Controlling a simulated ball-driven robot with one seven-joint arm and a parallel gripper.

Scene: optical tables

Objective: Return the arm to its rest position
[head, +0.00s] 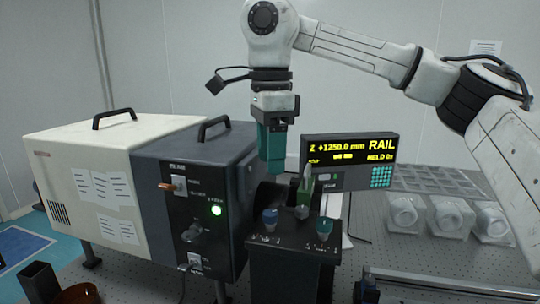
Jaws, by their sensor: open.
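My white arm reaches in from the right side of the head view, bends at the top and hangs its wrist downward. My gripper (273,165), with teal fingers, points down beside the front of the dark instrument box, above a small black stand (292,262). The fingers overlap one another from this angle, so the gap between them is hard to see. I see nothing held in them. My gripper is open.
A cream and dark grey instrument box (195,190) with a lit green lamp fills the left. A yellow-lettered display (350,150) stands behind the stand. Several white wrapped parts (450,217) lie at right on the perforated optical table (400,255). A rail (440,282) runs along the front right.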

